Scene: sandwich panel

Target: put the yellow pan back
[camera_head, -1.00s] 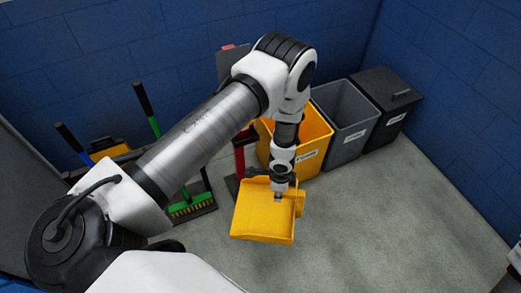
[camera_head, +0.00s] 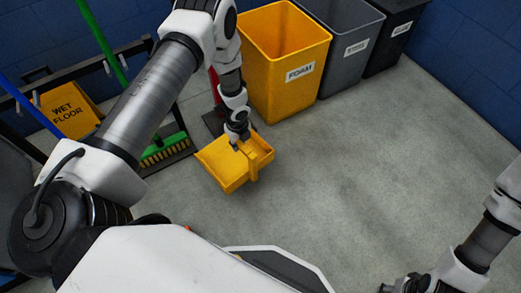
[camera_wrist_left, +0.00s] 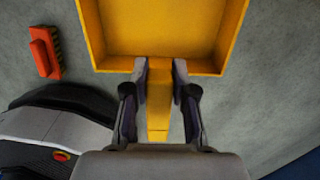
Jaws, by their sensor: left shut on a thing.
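The yellow pan (camera_head: 222,170) is a shallow open tray with a handle. My left gripper (camera_head: 238,143) is shut on its handle and holds it in front of the yellow bin; its height above the floor is hard to judge. In the left wrist view the two fingers of my left gripper (camera_wrist_left: 160,95) lie on either side of the handle, and the pan (camera_wrist_left: 160,30) extends beyond them toward the top. My right gripper (camera_head: 388,288) is partly cut off at the bottom edge, and its jaws are unclear.
A dark rack (camera_head: 140,50) holds a green broom (camera_head: 103,42) and a yellow wet floor sign (camera_head: 70,110). A yellow FOAM bin (camera_head: 283,70), a grey bin (camera_head: 345,45) and a black bin (camera_head: 395,35) stand behind. A red-orange brush (camera_wrist_left: 45,52) lies in the left wrist view. Floor at right is clear.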

